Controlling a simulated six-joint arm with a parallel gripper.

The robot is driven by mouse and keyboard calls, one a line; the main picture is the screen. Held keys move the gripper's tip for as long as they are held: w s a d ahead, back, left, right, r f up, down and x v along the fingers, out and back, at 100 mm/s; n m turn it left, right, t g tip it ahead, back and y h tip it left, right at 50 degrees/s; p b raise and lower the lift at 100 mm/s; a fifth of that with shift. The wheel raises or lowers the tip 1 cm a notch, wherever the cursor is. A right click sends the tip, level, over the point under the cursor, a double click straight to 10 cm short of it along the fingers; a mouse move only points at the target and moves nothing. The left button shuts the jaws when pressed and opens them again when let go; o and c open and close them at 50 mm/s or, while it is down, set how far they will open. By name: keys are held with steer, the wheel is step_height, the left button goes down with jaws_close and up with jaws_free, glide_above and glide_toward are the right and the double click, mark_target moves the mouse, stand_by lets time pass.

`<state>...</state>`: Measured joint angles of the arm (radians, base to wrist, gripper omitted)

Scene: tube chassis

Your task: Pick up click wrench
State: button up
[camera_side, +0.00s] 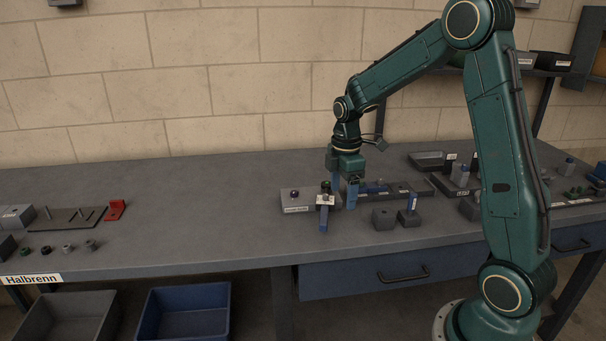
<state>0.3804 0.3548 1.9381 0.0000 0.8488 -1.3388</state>
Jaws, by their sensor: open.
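My gripper (344,198) points down over the middle of the bench, with its two blue fingers apart and nothing visible between them. An upright tool with a blue lower part, a pale collar and a dark top (324,217) stands just left of and in front of the fingers. It may be the click wrench, but it is too small to tell for sure. It stands in front of a grey labelled block (295,200). I cannot tell whether a finger touches it.
Right of my gripper are a dark tray with blue parts (405,188), a grey block (384,218) and a block with a blue-handled tool (410,217). A red bracket (115,210) lies far left. The bench (200,200) between is clear.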

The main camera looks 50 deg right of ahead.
stand_by(0.3)
steer(key=n, duration=1.3)
glide_toward(325, 202)
steer(key=shift+f, duration=1.85)
steer(key=shift+f, duration=0.1)
steer(key=shift+f, duration=2.5)
